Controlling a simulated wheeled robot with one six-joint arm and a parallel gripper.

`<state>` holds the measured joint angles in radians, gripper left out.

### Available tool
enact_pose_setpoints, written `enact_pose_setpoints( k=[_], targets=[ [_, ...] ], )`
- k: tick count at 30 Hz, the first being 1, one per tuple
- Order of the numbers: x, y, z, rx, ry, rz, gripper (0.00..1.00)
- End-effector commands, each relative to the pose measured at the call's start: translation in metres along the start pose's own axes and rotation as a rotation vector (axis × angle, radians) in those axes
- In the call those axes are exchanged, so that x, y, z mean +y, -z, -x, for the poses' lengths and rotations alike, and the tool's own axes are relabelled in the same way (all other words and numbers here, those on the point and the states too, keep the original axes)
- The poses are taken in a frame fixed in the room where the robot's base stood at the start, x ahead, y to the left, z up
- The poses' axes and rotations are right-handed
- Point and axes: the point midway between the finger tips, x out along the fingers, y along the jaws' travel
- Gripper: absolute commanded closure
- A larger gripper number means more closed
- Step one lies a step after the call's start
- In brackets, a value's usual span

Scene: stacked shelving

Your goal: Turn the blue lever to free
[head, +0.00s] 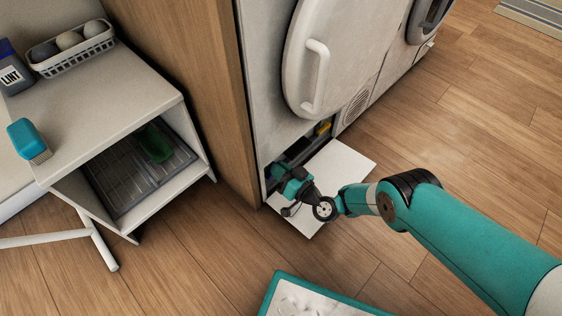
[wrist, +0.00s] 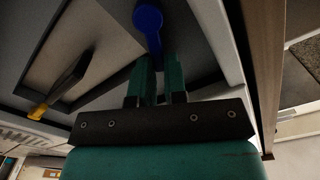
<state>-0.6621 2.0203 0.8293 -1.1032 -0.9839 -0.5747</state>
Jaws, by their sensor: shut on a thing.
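The blue lever (wrist: 148,20) shows in the wrist view, with its round end at the top and its narrow shaft running down between my fingers. My gripper (wrist: 159,66) is shut on that shaft; the gripped part is partly hidden by the fingers. In the head view my gripper (head: 276,172) reaches into the low opening under the round door, above a white flap. The lever cannot be made out clearly there.
A dark handle with a yellow end (wrist: 40,111) is left of the lever. The white flap (head: 345,165) lies open below the opening. A white shelf unit (head: 105,95) stands at the left. A teal-rimmed tray (head: 310,297) is on the floor in front.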

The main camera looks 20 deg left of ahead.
Motion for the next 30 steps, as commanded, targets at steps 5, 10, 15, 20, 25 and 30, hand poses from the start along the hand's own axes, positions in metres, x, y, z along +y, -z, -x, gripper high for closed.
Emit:
enact_pose_setpoints(
  k=[5,10,15,20,25,30],
  targets=[
    [-0.008,0.001,0.002,-0.003,-0.003,0.156,1.00],
    [-0.013,-0.001,0.002,-0.003,-0.004,0.283,1.00],
    [-0.016,-0.004,0.002,-0.004,-0.004,0.377,1.00],
    [-0.017,-0.005,0.001,-0.004,-0.005,0.433,1.00],
    [-0.018,-0.007,0.002,-0.004,-0.006,0.464,1.00],
    [-0.018,-0.007,0.002,-0.005,-0.007,0.472,1.00]
  ],
)
